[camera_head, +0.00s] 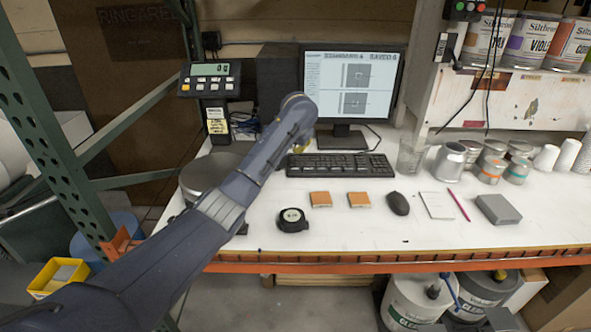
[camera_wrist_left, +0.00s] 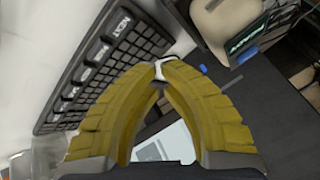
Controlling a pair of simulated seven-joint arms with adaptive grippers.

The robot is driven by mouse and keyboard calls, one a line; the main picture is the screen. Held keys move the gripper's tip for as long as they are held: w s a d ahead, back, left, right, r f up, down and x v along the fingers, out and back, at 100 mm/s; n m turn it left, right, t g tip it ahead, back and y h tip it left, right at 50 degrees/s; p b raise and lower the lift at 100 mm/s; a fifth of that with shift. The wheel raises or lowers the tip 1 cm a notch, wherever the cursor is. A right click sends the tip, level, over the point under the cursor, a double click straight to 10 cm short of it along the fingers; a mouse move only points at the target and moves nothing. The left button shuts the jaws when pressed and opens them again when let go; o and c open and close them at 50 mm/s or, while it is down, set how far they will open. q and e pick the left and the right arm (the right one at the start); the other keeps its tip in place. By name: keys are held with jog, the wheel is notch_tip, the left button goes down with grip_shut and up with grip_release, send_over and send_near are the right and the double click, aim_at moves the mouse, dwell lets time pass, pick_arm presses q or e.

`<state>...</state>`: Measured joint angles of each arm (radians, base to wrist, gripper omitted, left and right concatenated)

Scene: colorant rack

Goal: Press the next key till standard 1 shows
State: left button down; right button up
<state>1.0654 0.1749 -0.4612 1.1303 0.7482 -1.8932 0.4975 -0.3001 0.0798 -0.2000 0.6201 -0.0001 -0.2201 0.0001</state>
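The black keyboard (camera_head: 340,166) lies in front of the monitor (camera_head: 350,85). The screen has a header that seems to read "STANDARD" with a digit too small to read surely, and "SAVED". In the left wrist view, the keyboard (camera_wrist_left: 88,85) has a large key labelled NEXT (camera_wrist_left: 122,25) at its upper end. In the head view my left arm mostly hides this gripper. My right gripper is not in view.
A scale display (camera_head: 209,80) stands left of the monitor. A glass (camera_head: 411,156) and several metal cans stand to the right. A tape measure (camera_head: 292,220), two orange-topped blocks, a mouse (camera_head: 398,203) and a notepad (camera_head: 437,205) lie in front. The bench's front strip is mostly clear.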

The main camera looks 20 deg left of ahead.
pick_arm(q)
jog(key=shift+d+r+m+h, duration=0.25)
jog(key=shift+r+m+h, duration=0.7)
jog(key=shift+m, duration=0.6)
jog(key=shift+d+r+m+h, duration=0.25)
jog(key=shift+r+m+h, duration=0.65)
jog(key=shift+m, duration=0.65)
send_near(300, 164)
jog(key=shift+w+x, duration=0.25)
jog(key=shift+x, duration=2.15)
jog(key=shift+d+f, duration=0.2)
jog(key=shift+f, duration=0.4)
jog(key=shift+r, duration=0.85)
